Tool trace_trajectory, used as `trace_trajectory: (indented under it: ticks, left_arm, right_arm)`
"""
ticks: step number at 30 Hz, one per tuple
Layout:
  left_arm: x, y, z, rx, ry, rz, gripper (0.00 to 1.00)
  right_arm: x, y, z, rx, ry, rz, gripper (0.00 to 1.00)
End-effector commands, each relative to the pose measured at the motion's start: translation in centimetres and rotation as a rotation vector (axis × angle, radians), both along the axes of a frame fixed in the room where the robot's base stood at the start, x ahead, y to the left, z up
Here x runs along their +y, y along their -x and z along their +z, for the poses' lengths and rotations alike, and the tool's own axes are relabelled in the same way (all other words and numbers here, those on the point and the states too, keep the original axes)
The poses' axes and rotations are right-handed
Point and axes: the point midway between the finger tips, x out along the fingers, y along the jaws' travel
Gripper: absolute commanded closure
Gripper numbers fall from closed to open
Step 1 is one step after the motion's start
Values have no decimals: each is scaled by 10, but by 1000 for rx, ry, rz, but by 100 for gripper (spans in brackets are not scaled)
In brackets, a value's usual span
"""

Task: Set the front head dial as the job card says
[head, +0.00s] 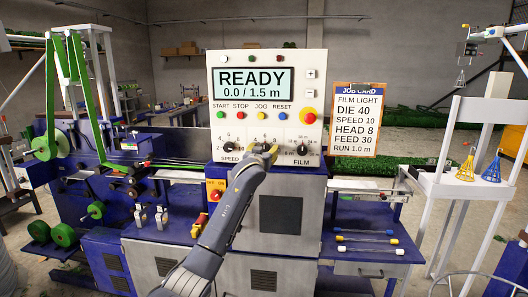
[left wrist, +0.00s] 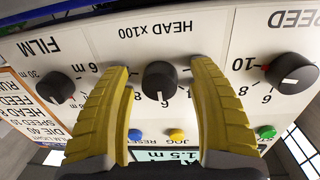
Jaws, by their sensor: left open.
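The control panel (head: 268,60) reads READY and 0.0 / 1.5 m. The job card (head: 357,120) beside it says HEAD 8, along with DIE 40, SPEED 10, FEED 30 and RUN 1.0 m. My left gripper (head: 264,153) is at the panel's lower middle and hides the head dial in the head view. In the left wrist view, which shows the panel upside down, the black HEAD x100 dial (left wrist: 160,79) stands between the open yellow fingers, with gaps visible on both sides. Its white mark points down in that picture. The fingers cover parts of its scale. My right gripper is out of view.
The SPEED dial (left wrist: 291,73) and FILM dial (left wrist: 56,86) flank the head dial closely. Several coloured buttons (head: 261,115) sit above the dials, and a red stop button (head: 309,117) is at the right. A shelf with screwdriver-like tools (head: 370,240) stands lower right.

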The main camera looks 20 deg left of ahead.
Motion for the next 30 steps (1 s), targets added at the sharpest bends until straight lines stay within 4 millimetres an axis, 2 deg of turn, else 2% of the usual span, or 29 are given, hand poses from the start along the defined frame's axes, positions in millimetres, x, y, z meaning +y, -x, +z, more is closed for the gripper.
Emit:
trace_trajectory:
  ticks: [2, 16, 25, 30]
  left_arm:
    - [0, 0, 0, 0, 0, 0, 46]
    - [0, 0, -1, 1, 0, 0, 100]
    - [1, 0, -2, 6, -18, 1, 100]
    - [1, 0, -3, 18, -88, 2, 100]
  right_arm:
    - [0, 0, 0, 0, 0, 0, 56]
    - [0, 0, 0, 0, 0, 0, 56]
    - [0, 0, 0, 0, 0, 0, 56]
    - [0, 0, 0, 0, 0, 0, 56]
